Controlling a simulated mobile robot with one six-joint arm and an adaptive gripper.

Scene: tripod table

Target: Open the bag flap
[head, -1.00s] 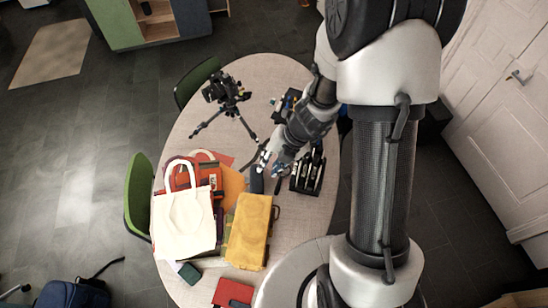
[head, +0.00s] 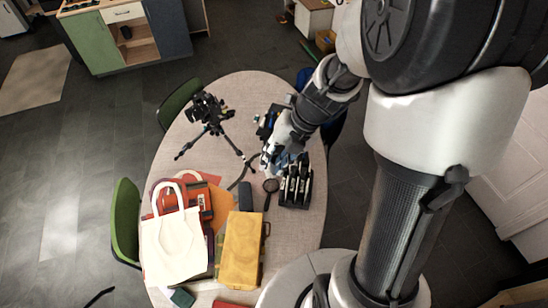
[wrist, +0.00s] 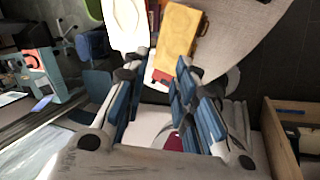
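A yellow bag (head: 243,248) lies on the round table (head: 190,150), with a strap loop at its right side; it also shows in the wrist view (wrist: 177,32). A cream tote bag (head: 174,245) lies to its left, over red and orange items; the tote is at the top of the wrist view (wrist: 127,22). Which bag has the flap I cannot tell. My gripper (head: 272,160) is above the table, farther back than the yellow bag and apart from it. In the wrist view my gripper (wrist: 158,72) has its blue-padded fingers spread with nothing held.
A black rack (head: 296,186) stands just in front of my gripper, with a magnifier-like object (head: 270,187) beside it. A camera tripod (head: 211,117) stands at the back left. Green chairs (head: 126,222) flank the table. Bare tabletop lies in front of the rack.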

